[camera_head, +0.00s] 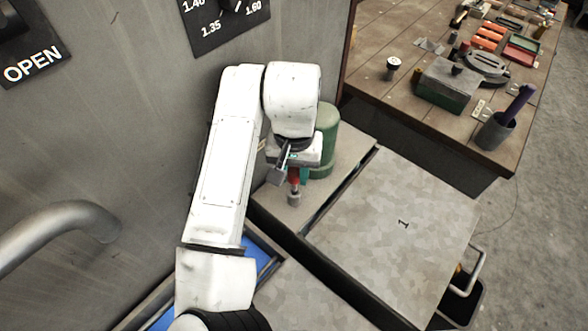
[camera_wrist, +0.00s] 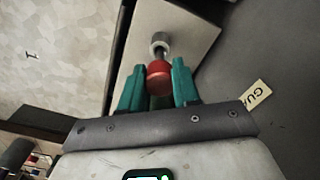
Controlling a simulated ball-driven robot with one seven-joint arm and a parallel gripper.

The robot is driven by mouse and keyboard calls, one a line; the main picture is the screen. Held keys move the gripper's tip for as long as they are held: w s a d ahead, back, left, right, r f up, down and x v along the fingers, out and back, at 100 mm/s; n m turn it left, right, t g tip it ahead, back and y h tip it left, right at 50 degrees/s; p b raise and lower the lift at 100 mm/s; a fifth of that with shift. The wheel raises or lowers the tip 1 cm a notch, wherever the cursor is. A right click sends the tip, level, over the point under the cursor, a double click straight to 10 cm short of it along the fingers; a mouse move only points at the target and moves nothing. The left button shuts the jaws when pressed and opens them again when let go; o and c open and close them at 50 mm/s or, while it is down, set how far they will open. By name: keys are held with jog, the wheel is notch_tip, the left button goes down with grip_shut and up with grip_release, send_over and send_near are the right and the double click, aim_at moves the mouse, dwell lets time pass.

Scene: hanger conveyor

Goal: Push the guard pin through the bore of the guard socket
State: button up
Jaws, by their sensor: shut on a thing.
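The guard pin (camera_wrist: 159,77) has a red knob and a short grey shaft. My gripper (camera_wrist: 157,84) holds the red knob between its teal fingers. The guard socket (camera_wrist: 160,43) is a small pale-grey round sleeve just beyond the knob, and the shaft points at it. I cannot tell how far the shaft is inside the bore. In the head view my gripper (camera_head: 298,174) points down, with the red knob (camera_head: 293,176) directly above the socket (camera_head: 294,198). The arm and fingers partly hide the pin there.
A green cylinder (camera_head: 326,138) stands close behind my gripper. A panel marked 1 (camera_head: 400,225) lies to the right, beyond a dark gap. A grey wall with a handle (camera_head: 60,225) is at left. A cluttered workbench (camera_head: 420,95) is at the back right. A partly cut-off label (camera_wrist: 257,95) shows "GU".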

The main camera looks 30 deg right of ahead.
aim_at(294, 191)
jog(key=shift+f+b, duration=1.3)
jog(key=shift+f, duration=0.85)
dwell(1.6)
jog(key=o, duration=0.7)
jog(key=shift+o, duration=0.2)
jog(key=o, duration=0.6)
notch_tip(294, 191, up, 11)
jog(key=shift+f, duration=0.1)
dwell(0.5)
